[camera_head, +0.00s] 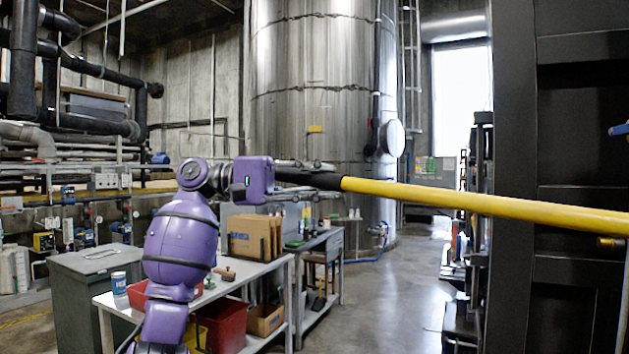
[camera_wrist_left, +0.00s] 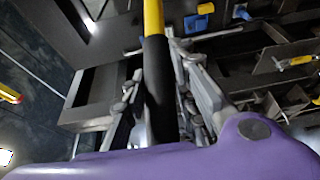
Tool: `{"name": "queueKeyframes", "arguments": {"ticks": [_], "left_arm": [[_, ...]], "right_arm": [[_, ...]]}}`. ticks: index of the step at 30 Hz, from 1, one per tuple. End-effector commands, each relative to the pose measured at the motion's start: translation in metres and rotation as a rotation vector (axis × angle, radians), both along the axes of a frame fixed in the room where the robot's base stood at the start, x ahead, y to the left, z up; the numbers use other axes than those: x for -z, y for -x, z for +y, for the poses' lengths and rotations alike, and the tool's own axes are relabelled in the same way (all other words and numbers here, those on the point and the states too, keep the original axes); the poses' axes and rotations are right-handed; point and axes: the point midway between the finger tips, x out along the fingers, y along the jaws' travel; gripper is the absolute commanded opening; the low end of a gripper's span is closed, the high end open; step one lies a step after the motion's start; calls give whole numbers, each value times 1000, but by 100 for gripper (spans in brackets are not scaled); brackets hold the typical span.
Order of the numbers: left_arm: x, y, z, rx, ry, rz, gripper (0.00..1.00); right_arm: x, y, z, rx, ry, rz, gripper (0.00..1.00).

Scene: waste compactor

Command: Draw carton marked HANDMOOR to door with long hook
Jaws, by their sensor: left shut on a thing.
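The long hook's pole has a yellow shaft (camera_head: 480,203) and a black grip. It runs nearly level across the head view and out at the right edge, so its hook end is out of view. My left gripper (camera_head: 322,180) is shut around the black grip. In the left wrist view, the gripper (camera_wrist_left: 160,105) has fingers on both sides of the black grip (camera_wrist_left: 158,85), with the yellow shaft beyond. I see no carton that I can read as HANDMOOR. The door cannot be told for certain. My right gripper is not in view.
A dark metal frame (camera_head: 560,130) stands at the right, behind the pole. A white table (camera_head: 235,285) holds a brown cardboard box (camera_head: 255,237), its marking unreadable. A grey cabinet (camera_head: 95,290) stands left. A large steel tank (camera_head: 315,90) is behind. The middle floor (camera_head: 400,300) is clear.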

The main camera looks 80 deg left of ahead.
Motion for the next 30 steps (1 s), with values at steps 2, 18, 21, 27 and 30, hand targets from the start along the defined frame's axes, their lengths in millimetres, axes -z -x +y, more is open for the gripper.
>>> {"name": "queueKeyframes", "arguments": {"ticks": [2, 18, 21, 27, 30], "left_arm": [[-1, -9, -8, 2, 2, -6, 0], [0, -71, -53, 1, 3, -7, 0], [0, -83, -62, 1, 1, -9, 0], [1, -106, -79, 1, 2, -9, 0], [1, -118, -88, 1, 1, -8, 0]], "right_arm": [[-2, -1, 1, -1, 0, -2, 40], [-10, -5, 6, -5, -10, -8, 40], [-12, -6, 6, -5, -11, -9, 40], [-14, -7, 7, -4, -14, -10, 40], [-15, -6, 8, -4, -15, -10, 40]]}}
